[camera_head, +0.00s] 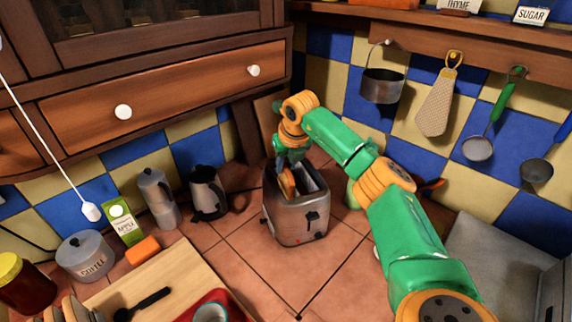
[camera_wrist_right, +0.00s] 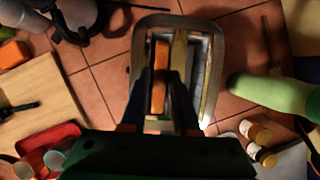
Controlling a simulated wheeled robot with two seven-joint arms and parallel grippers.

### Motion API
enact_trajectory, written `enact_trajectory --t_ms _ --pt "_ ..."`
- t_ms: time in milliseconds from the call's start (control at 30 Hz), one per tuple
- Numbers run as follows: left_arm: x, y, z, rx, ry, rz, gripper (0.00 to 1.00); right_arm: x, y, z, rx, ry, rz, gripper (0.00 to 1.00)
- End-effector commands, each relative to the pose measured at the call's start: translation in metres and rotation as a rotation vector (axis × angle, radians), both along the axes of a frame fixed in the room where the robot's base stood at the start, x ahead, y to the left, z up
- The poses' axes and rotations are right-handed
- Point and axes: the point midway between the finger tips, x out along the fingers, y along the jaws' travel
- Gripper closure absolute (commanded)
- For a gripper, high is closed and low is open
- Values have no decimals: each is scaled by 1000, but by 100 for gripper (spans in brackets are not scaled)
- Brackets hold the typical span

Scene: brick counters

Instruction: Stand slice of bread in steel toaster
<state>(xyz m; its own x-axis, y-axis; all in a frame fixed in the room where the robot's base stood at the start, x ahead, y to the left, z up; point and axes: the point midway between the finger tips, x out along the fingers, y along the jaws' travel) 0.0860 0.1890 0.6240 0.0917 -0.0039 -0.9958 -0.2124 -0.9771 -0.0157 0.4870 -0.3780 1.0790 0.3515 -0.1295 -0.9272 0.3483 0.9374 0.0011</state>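The steel toaster (camera_head: 297,222) stands upright on the tiled counter, with its slots facing up. The slice of bread (camera_head: 287,183) is upright at the left slot, its upper part showing; how deep it sits is hidden. In the right wrist view the bread (camera_wrist_right: 160,75) lies lengthwise along that slot, inside the toaster's rim (camera_wrist_right: 180,20). My right gripper (camera_head: 288,160) is over the toaster, its dark fingers on either side of the bread. Whether they press on it or stand slightly apart I cannot tell. The other slot looks empty. My left gripper is not in view.
A kettle (camera_head: 207,193) and moka pot (camera_head: 158,198) stand left of the toaster. A cutting board (camera_head: 185,275) and red tray (camera_head: 240,312) lie nearer. A pot (camera_head: 382,88) and utensils hang at the right. Bare tiles (camera_head: 262,262) lie in front of the toaster.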

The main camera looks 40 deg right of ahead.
Motion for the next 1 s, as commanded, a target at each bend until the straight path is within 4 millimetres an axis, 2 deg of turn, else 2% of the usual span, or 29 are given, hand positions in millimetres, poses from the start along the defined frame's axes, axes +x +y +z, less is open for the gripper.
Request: enact_trajectory --t_ms 33,67,367,467,700,800,1000 --pt "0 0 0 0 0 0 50 0 0 0 0 0 0 54" --pt "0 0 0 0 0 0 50 0 0 0 0 0 0 46" --pt "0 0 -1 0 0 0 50 0 0 1 0 -1 0 46" --pt "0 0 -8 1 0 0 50 -4 2 13 0 -6 2 46" --pt "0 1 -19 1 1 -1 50 -21 8 58 0 -4 1 46" --pt "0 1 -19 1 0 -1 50 -25 9 65 1 -1 0 46" --pt "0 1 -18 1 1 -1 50 -25 9 66 0 1 0 46"
